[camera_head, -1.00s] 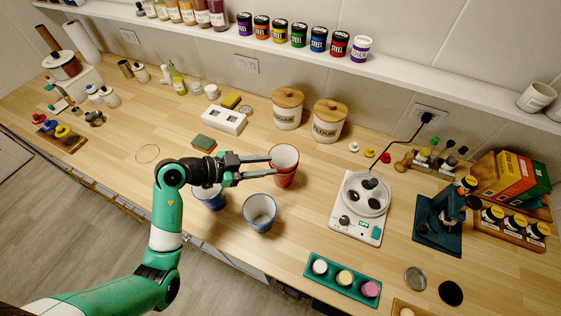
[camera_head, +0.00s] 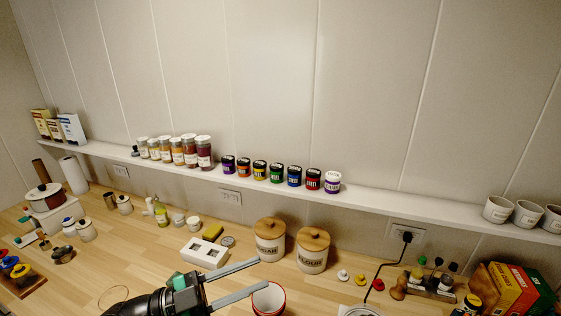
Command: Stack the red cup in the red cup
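A red cup (camera_head: 268,300) with a white interior stands on the wooden counter at the bottom edge, its lower part cut off by the frame. No second red cup can be made out. My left gripper (camera_head: 260,273) comes in from the bottom left. Its two grey fingers are spread apart with a clear gap between them. The lower fingertip overlaps the cup's left rim in the picture; I cannot tell whether it touches. Nothing shows between the fingers. My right gripper is not in view.
Two lidded canisters, a sugar one (camera_head: 270,241) and a flour one (camera_head: 312,252), stand behind the cup. A white socketed block (camera_head: 204,252) is to the left. A wall shelf (camera_head: 395,207) holds jars and white cups (camera_head: 497,210). Boxes (camera_head: 513,287) stand at right.

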